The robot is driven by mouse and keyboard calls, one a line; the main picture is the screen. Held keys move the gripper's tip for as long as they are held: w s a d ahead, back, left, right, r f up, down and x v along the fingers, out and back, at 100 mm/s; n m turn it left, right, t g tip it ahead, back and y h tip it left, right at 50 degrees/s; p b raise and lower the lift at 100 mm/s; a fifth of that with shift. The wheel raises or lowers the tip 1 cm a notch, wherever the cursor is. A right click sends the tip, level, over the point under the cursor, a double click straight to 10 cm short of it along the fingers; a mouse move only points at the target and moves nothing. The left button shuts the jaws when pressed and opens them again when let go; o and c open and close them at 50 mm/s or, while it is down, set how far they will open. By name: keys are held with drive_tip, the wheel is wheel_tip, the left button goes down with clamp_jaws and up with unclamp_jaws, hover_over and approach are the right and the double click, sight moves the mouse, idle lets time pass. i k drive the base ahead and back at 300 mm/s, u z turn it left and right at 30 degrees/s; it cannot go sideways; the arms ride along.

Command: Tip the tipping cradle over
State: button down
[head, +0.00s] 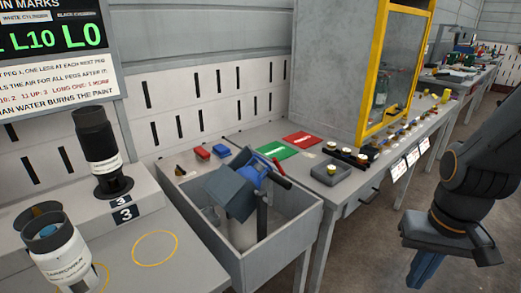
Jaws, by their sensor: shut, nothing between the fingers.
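The tipping cradle (229,190) is a dark blue-grey box-shaped piece. It sits tilted over a grey open bin (292,222), with a blue part (254,172) at its back and a red handle (282,174) at its right. A dark post stands below it in the bin. Whether anything lies inside the cradle cannot be told. My gripper (426,272) hangs at the lower right, its blue fingers pointing down and shut with nothing between them. It is well to the right of the cradle, apart from it. Its fingertips are near the bottom edge of the picture.
A black cylinder (97,146) and a white cylinder (62,258) stand on the left bench. Red and green mats (277,151) lie behind the bin. A grey block (330,174) and small parts line the right bench. Open floor (372,240) lies between bin and gripper.

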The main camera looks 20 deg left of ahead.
sight(237, 195)
drive_tip(key=u, duration=0.55)
drive_tip(key=k, duration=0.65)
drive_tip(key=u, duration=0.65)
drive_tip(key=i, duration=1.15)
drive_tip(key=z, duration=0.4)
